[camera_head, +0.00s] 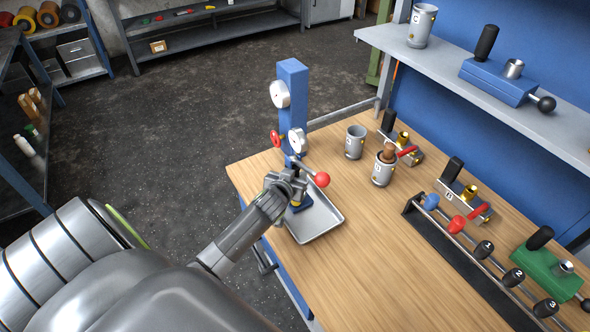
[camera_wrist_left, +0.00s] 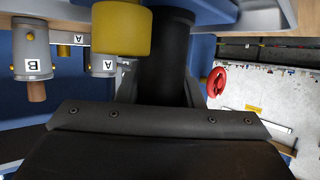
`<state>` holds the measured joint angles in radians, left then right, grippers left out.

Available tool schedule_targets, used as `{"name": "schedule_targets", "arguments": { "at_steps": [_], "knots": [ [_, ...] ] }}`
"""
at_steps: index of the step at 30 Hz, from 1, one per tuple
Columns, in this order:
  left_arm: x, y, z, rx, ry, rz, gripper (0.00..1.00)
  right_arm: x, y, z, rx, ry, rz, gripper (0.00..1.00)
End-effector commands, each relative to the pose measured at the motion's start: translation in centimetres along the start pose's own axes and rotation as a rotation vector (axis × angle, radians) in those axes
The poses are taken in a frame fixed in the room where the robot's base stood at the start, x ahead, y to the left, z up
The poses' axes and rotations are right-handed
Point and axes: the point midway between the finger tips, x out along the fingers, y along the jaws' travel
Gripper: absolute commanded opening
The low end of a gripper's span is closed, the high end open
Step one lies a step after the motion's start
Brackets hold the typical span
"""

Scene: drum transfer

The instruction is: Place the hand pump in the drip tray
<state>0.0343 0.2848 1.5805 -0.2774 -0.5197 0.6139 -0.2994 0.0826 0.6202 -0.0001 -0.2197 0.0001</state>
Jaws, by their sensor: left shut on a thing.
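My left gripper (camera_head: 288,182) is over the left part of the drip tray (camera_head: 328,222), a shallow grey metal tray at the table's left edge. It is shut on the hand pump, whose black upright handle (camera_wrist_left: 170,60) stands between the fingers in the left wrist view. A brass-coloured cylinder (camera_wrist_left: 121,28) shows beside the handle. In the head view my gripper hides most of the pump, and I cannot tell whether it touches the tray. My right gripper is in neither view.
A blue post (camera_head: 292,105) with gauges and a red handwheel (camera_head: 277,138) stands close behind my gripper. A red-ball lever (camera_head: 322,179) juts over the tray. Grey cups (camera_head: 355,142), valve blocks and a black lever rack (camera_head: 470,262) stand to the right. The front tabletop is clear.

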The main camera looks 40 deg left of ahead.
Motion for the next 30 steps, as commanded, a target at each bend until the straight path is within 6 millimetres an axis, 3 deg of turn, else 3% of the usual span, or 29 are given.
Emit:
{"name": "schedule_targets", "arguments": {
  "at_steps": [10, 11, 15, 26, 30],
  "knots": [
    [0.1, 0.2, -0.3, 0.0, 0.012, 0.004, 0.0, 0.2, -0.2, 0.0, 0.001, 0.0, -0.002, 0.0],
    [0.1, 0.0, 0.2, -0.001, 0.0, 0.0, 0.36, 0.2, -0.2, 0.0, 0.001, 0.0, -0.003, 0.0],
    [0.1, 0.0, 0.2, -0.001, 0.0, 0.0, 0.54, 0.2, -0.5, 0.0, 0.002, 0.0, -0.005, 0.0],
    [-0.1, 0.0, -0.2, -0.001, 0.0, 0.0, 0.55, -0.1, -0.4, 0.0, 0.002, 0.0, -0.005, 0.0],
    [-1.1, 0.0, 0.1, -0.002, -0.001, 0.0, 0.55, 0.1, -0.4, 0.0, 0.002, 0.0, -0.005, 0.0]
  ]
}}
